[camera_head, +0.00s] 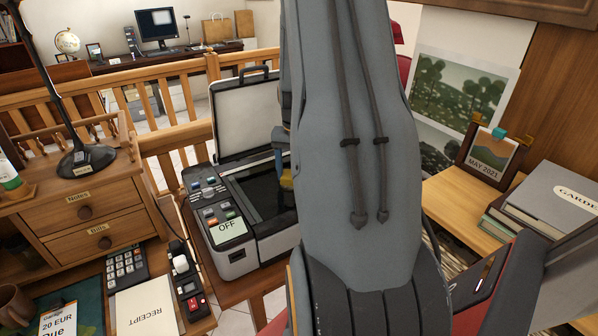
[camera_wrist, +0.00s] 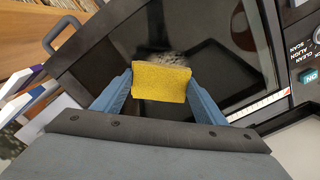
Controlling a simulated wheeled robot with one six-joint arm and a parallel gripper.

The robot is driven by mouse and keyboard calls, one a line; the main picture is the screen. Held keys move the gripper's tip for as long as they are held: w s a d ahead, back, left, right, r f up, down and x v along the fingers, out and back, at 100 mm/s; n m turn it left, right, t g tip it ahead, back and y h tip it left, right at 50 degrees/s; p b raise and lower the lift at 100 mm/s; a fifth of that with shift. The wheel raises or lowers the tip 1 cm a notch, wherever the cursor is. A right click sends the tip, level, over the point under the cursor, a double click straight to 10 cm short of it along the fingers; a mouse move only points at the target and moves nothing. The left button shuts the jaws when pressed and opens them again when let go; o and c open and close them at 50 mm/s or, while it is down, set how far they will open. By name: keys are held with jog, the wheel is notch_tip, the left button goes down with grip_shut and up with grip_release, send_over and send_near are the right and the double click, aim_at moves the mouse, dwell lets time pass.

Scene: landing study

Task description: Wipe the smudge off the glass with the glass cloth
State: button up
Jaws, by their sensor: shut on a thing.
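The scanner (camera_head: 232,258) stands with its lid (camera_head: 244,118) raised and its dark glass (camera_head: 257,186) bare. In the wrist view the glass (camera_wrist: 235,45) fills much of the middle. A greyish smudge (camera_wrist: 166,58) shows on it just beyond the cloth, partly hidden by it. My gripper (camera_wrist: 160,82) is shut on the yellow glass cloth (camera_wrist: 161,86), which spans its two blue fingers over the glass. I cannot tell whether the cloth touches the glass.
To the left are a drawer cabinet (camera_head: 85,226), a lamp (camera_head: 82,158), a calculator (camera_head: 126,266) and a receipt (camera_head: 146,308). Wooden railing (camera_head: 180,148) runs behind. Books (camera_head: 545,205) lie on the right shelf.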

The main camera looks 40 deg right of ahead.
aim_at(281, 187)
jog(key=shift+w+a, duration=0.15)
jog(key=shift+a, duration=0.55)
jog(key=shift+w+a, duration=0.1)
jog(key=shift+a, duration=0.6)
jog(key=shift+w+a+p, duration=0.2)
jog(key=shift+a+p, duration=0.05)
jog(key=shift+a, duration=0.35)
jog(key=shift+w+a+p, duration=0.15)
jog(key=shift+a+p, duration=0.05)
jog(key=shift+a, duration=0.35)
jog(key=shift+d, duration=0.1)
jog(key=shift+d, duration=0.1)
